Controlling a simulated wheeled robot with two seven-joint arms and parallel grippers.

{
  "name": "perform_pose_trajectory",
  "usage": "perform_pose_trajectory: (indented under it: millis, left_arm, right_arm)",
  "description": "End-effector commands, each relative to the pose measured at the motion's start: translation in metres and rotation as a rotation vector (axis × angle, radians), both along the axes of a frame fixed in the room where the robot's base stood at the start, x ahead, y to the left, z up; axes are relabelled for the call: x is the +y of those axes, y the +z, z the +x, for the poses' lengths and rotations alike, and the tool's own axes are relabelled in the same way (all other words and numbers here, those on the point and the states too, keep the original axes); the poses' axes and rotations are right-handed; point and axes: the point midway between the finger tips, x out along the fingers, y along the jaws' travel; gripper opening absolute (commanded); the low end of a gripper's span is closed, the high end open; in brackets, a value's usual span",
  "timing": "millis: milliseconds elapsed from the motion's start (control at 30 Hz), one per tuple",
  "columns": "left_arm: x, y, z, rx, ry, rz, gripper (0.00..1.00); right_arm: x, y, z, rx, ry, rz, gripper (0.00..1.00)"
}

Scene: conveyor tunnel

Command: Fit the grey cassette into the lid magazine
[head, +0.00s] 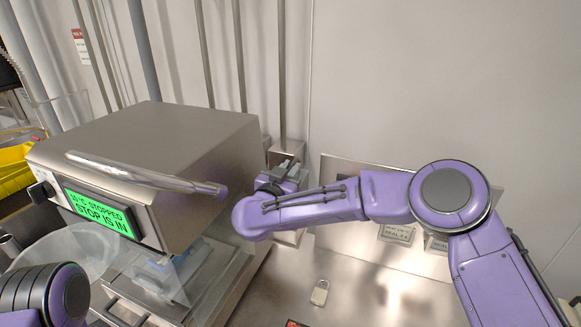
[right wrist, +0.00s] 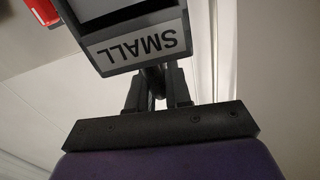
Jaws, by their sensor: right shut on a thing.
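My right gripper (head: 282,178) is at the right side of the steel machine, near the back wall. In the right wrist view its fingers (right wrist: 160,82) are shut on a grey cassette with a dark rim (right wrist: 135,30), which bears a label reading SMALL upside down. In the head view the gripper and the steel parts around it mostly hide the cassette. I cannot make out the lid magazine for certain, nor whether the cassette touches it. Of my left arm only a purple and dark link shows at the lower left; its gripper is out of view.
The steel machine (head: 165,140) has a bar handle (head: 140,172) and a green screen (head: 97,212) reading STOPPED, STOP IS IN. A steel counter (head: 375,295) holds a small tag-like object (head: 320,292). Labelled plates (head: 397,233) stand at the back. A clear bowl (head: 65,255) is at left.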

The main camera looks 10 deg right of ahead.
Motion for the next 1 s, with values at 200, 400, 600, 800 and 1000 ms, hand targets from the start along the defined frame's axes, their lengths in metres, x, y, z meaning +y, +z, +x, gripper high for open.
perform_pose_trajectory:
  millis: [200,400,600,800,1000]
  left_arm:
    - [0.000,0.000,0.000,0.000,0.000,0.000,0.49]
    - [0.000,-0.006,0.000,0.000,0.000,0.000,0.49]
    - [0.000,-0.011,0.000,0.000,0.000,0.000,0.49]
    - [0.000,-0.017,0.000,0.000,0.000,0.000,0.49]
    - [0.000,-0.023,0.000,0.000,0.000,0.000,0.49]
  right_arm:
    - [0.000,0.000,0.000,-0.002,0.000,-0.001,0.00]
    - [0.000,-0.011,0.000,-0.001,0.000,-0.002,0.00]
    - [0.000,-0.025,0.000,-0.001,0.000,-0.002,0.00]
    - [0.000,-0.039,0.000,-0.002,0.000,-0.001,0.00]
    - [0.000,-0.053,0.000,-0.001,0.000,-0.002,0.00]
